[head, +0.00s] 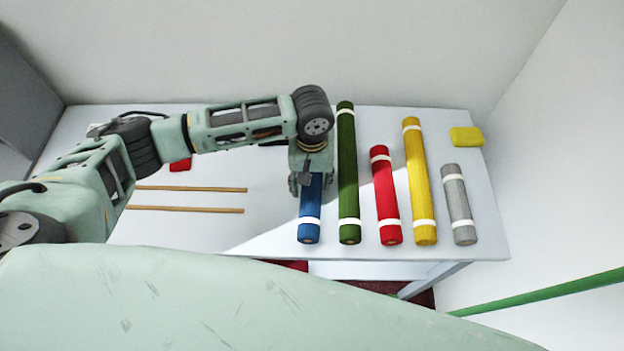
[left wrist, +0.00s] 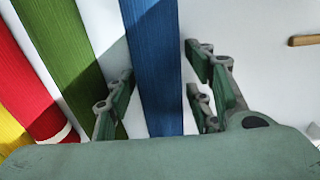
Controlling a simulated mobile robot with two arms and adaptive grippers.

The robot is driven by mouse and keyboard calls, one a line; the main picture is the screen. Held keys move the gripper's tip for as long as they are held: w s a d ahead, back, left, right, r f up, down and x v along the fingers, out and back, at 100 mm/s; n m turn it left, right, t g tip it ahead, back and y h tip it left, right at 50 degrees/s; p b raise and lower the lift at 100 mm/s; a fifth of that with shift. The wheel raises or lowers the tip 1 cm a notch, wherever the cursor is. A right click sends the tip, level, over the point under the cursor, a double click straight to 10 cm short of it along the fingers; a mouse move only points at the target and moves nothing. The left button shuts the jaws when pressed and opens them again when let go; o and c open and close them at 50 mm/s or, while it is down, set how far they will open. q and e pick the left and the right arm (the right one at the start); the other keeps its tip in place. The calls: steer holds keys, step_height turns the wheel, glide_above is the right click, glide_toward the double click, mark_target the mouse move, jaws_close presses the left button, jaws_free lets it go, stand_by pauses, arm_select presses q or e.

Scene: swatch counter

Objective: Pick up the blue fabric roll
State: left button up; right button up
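The blue fabric roll (head: 310,215) lies on the white table, leftmost in the row of rolls, with a white band near its front end. My left gripper (head: 310,181) is over its far part and hides that part in the head view. In the left wrist view the blue roll (left wrist: 154,65) runs between the spread fingers of my left gripper (left wrist: 163,92). A gap shows between the roll and the right-hand fingers; the left-hand fingers are closer to it. The left gripper is open. My right gripper is not in view.
Green (head: 348,170), red (head: 385,190), yellow (head: 418,180) and grey (head: 457,200) rolls lie to the right, the green one close by. Two wooden sticks (head: 190,188) lie to the left. A yellow block (head: 467,137) sits at the back right. The table's front edge is near the rolls' ends.

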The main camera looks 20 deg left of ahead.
arm_select(q)
steer(key=c, duration=1.1)
steer(key=shift+o, duration=0.2)
steer(key=shift+r, duration=0.1)
